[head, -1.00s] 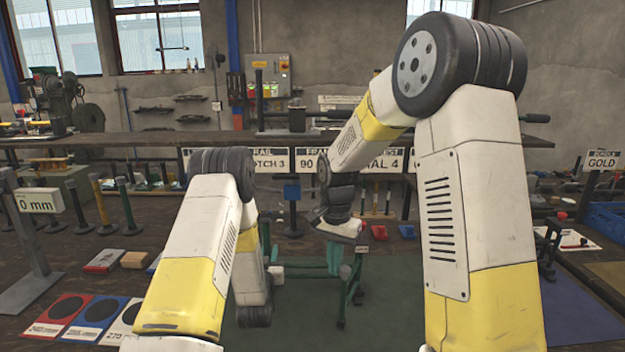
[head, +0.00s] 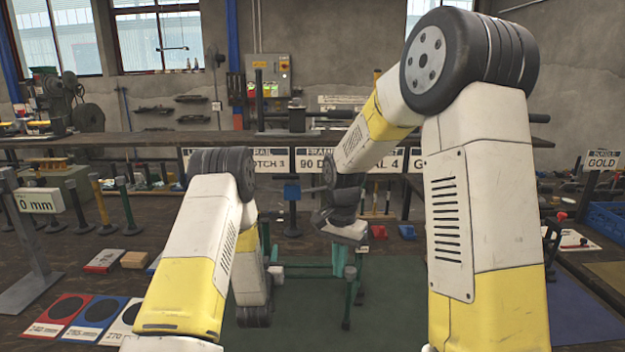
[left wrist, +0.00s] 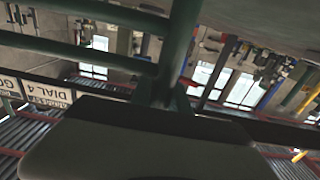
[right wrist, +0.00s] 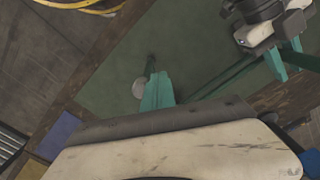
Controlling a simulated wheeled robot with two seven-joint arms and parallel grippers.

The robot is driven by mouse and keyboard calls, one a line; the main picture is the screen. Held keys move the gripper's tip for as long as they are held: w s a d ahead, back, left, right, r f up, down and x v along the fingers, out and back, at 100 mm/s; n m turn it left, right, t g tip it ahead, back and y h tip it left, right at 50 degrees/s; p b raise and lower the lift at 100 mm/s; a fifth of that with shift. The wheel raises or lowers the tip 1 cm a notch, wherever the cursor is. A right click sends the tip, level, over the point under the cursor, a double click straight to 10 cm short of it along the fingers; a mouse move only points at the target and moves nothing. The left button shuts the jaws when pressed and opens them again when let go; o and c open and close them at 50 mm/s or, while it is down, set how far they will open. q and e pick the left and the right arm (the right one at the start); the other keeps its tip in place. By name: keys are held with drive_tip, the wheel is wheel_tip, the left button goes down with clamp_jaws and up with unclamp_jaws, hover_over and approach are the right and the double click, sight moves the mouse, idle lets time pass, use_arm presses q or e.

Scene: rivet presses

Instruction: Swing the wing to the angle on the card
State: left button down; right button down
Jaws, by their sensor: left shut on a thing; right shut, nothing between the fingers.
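A green metal frame (head: 320,270) with rails and legs stands on the green mat; I cannot tell its wing from its fixed part. It also shows as bars in the left wrist view (left wrist: 180,40). The card (head: 318,160) at the back is partly hidden by my right arm; "FRA", "90 D" and "DIAL 4" are legible. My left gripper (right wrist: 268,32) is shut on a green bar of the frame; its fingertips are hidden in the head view.
Red, blue and white disc cards (head: 95,312) lie at the left. A post with a "0 mm" sign (head: 38,201) stands behind them. A blue crate (head: 605,218) and a GOLD sign (head: 602,162) are at the right.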

sight(353, 270)
drive_tip(key=shift+s+d, duration=0.1)
drive_tip(key=shift+d, duration=0.05)
drive_tip(key=shift+s+d, duration=0.25)
drive_tip(key=shift+d, duration=0.25)
drive_tip(key=shift+s+d, duration=0.3)
drive_tip(key=shift+d, duration=0.5)
idle(0.4)
drive_tip(key=shift+s+d, duration=0.15)
drive_tip(key=shift+d, duration=0.1)
drive_tip(key=shift+a, duration=0.15)
